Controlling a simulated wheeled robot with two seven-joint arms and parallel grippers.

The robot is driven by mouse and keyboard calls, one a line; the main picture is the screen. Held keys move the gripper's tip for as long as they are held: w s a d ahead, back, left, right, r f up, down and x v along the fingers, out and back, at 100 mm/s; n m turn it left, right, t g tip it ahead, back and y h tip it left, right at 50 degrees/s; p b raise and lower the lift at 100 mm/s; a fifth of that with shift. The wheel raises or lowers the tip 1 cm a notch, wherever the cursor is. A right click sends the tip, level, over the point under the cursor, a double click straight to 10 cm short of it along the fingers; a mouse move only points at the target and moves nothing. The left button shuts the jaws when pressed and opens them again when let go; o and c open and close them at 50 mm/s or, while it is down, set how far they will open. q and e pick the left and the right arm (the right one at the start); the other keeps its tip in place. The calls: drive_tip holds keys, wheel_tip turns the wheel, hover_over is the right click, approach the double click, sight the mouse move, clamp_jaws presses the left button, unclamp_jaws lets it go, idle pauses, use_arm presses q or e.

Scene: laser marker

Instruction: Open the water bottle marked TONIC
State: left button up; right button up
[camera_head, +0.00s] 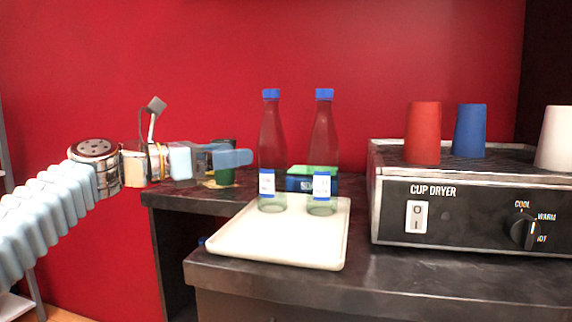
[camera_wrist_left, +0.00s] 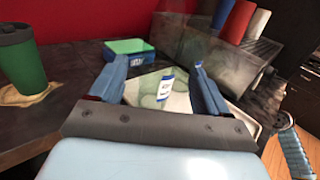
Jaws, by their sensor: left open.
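Two clear bottles with blue caps stand upright on a pale tray (camera_head: 225,245): a left bottle (camera_head: 272,150) and a right bottle (camera_head: 322,150). Each has a white and blue label whose text is too small to read, so I cannot tell which is TONIC. My left gripper (camera_head: 240,157) is level with the bodies of the bottles, just left of the left bottle. In the left wrist view its fingers (camera_wrist_left: 157,75) are open and spread, with a bottle label (camera_wrist_left: 165,87) showing between them. Nothing is held. My right gripper is not in view.
A cup dryer (camera_head: 460,205) with red (camera_head: 422,130), blue (camera_head: 470,130) and white (camera_head: 555,138) cups stands right of the tray. A green and blue box (camera_head: 299,184) lies behind the bottles. A green lidded cup (camera_wrist_left: 22,62) stands on the left counter, behind my gripper.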

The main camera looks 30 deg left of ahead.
sight(257, 152)
use_arm(q)
drive_tip(key=x, duration=0.5)
drive_tip(key=shift+w+d, duration=0.2)
drive_tip(key=shift+w, duration=0.1)
drive_tip(key=x, duration=0.5)
drive_tip(key=shift+w+d+f, duration=0.1)
drive_tip(key=shift+d+f, duration=0.1)
drive_tip(key=shift+f, duration=0.15)
drive_tip(key=c, duration=1)
drive_tip(key=shift+r, duration=0.15)
wheel_tip(257, 152, up, 10)
drive_tip(key=p, duration=0.4)
drive_tip(key=shift+p, duration=0.3)
drive_tip(key=o, duration=0.8)
drive_tip(key=c, duration=1.1)
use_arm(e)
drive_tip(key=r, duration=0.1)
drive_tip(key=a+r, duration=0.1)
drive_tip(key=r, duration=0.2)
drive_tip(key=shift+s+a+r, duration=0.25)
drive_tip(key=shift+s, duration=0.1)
